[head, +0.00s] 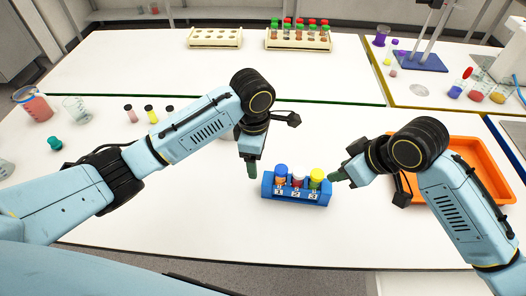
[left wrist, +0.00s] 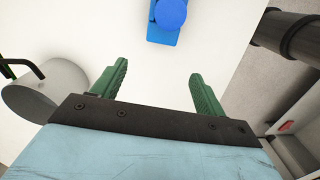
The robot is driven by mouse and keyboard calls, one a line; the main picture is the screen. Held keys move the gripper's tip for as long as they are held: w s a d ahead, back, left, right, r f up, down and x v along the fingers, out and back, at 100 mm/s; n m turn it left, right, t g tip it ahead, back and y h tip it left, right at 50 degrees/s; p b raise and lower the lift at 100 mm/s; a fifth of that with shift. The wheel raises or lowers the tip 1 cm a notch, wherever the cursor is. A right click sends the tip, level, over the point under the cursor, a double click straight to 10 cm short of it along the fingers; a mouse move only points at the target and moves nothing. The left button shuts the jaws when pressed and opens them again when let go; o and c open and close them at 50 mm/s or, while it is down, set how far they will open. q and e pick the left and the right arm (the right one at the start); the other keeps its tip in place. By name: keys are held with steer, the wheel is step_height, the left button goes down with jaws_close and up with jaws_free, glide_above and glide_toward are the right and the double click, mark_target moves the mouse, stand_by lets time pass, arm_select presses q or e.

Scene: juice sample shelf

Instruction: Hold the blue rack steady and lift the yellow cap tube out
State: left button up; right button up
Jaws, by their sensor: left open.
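The blue rack (head: 296,199) stands on the white table with slots labelled 1, 2 and 3. It holds a blue cap tube (head: 281,171) at 1, a red and white capped tube (head: 297,181) at 2 and the yellow cap tube (head: 316,176) at 3. My left gripper (head: 252,172) is just left of the rack, pointing down, open and empty. In the left wrist view its green fingers (left wrist: 158,85) are apart, with the rack's end (left wrist: 163,37) and blue cap ahead, not between them. My right gripper (head: 334,176) is close to the yellow cap's right side; contact and finger gap cannot be made out.
An orange tray (head: 468,150) lies at the right, partly behind my right arm. Beakers (head: 36,105) and small capped vials (head: 150,114) stand at the left. Tube racks (head: 298,40) stand at the back. The table in front of the rack is clear.

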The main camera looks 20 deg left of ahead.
mark_target(263, 183)
arm_select(q)
steer(key=f, duration=0.4)
steer(key=d+f, duration=0.1)
steer(key=f, duration=0.7)
steer(key=shift+w+d+f, duration=0.1)
steer(key=shift+d+f, duration=0.05)
steer(key=shift+d, duration=0.1)
steer(key=shift+c, duration=0.4)
